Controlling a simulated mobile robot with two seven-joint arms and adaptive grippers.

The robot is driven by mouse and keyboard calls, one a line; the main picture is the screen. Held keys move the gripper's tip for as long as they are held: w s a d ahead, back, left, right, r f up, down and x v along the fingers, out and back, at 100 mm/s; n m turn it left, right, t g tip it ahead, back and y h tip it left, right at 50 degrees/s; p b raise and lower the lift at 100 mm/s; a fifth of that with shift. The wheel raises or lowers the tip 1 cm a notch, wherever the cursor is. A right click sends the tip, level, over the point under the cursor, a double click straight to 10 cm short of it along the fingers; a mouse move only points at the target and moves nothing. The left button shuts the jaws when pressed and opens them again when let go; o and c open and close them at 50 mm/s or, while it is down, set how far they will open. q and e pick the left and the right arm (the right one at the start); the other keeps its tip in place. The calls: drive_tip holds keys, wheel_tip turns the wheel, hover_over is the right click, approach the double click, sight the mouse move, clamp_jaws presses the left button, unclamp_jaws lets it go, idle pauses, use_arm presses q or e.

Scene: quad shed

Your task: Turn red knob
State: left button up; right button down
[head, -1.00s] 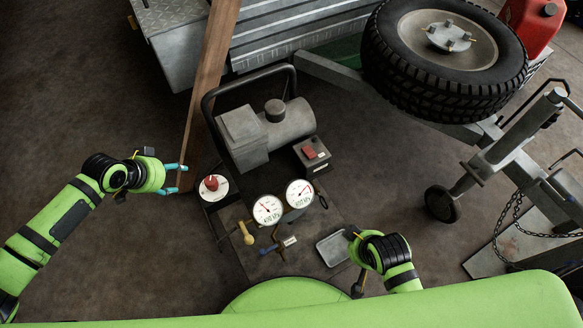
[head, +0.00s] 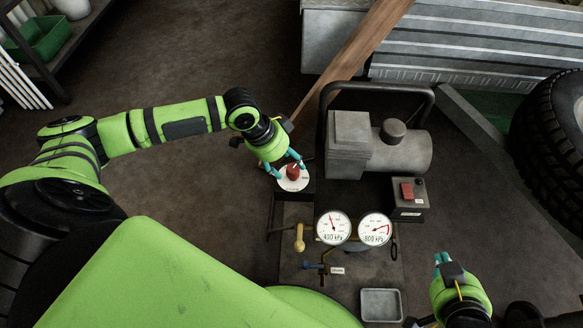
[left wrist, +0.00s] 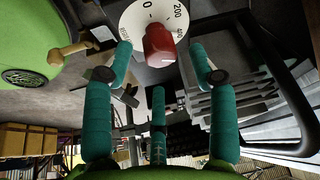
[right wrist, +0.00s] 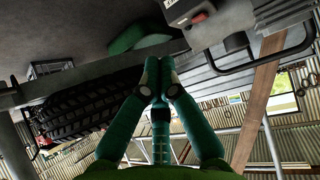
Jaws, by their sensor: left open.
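The red knob (head: 292,171) sits on a round white dial plate (head: 287,185). My left gripper (head: 287,169) is open at the dial, its teal fingers on either side of the knob. In the left wrist view the red knob (left wrist: 160,45) lies between the spread fingertips (left wrist: 162,60); a gap shows beside it and I cannot tell contact. Dial numbers 0 and 200 are readable there. My right gripper (head: 441,259) is at the lower right, away from the knob. In the right wrist view its fingertips (right wrist: 156,65) are together, with nothing seen between them.
Two gauges, 400 kPa (head: 333,227) and 800 kPa (head: 375,229), stand right of and below the dial. A wooden plank (head: 355,50) leans behind.

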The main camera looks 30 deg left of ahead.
sight(292, 168)
use_arm(q)
drive_tip(key=b+x, duration=0.1)
drive_tip(key=x, duration=0.2)
drive_tip(key=shift+w, duration=0.1)
use_arm(e)
drive_tip(key=w+a+r+t+y, duration=0.1)
drive_tip(key=w+a+r+t, duration=0.2)
drive_tip(key=r, duration=0.3)
drive_tip(key=shift+w+r+n+t, duration=0.35)
drive_tip(key=shift+w+t, duration=0.1)
drive_tip(key=shift+t, duration=0.25)
use_arm(q)
drive_tip(key=shift+c, duration=0.4)
drive_tip(key=c, duration=1)
